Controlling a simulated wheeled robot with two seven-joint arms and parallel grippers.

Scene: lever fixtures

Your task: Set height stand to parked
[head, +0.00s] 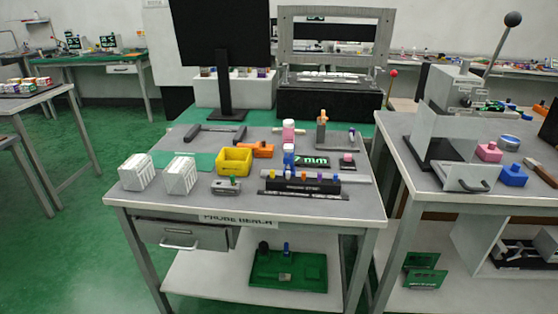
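No label in view reads height stand, so I cannot be sure which fixture it is. A small upright post (289,157), white, pink and blue, stands mid-bench. Beside it on the right lies a dark display (312,161) with green characters, apparently ending in "mm". Behind them is a grey block with an orange-topped upright (321,128). The state of any lever on these parts is too small to tell. Neither of my grippers is in view.
The probe bench (345,209) also holds a yellow bin (234,161), two white slotted boxes (180,176), a black rack (300,186) of coloured pegs and a black monitor (222,40). A lever press (440,125) stands on the right table. Green floor is open at left.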

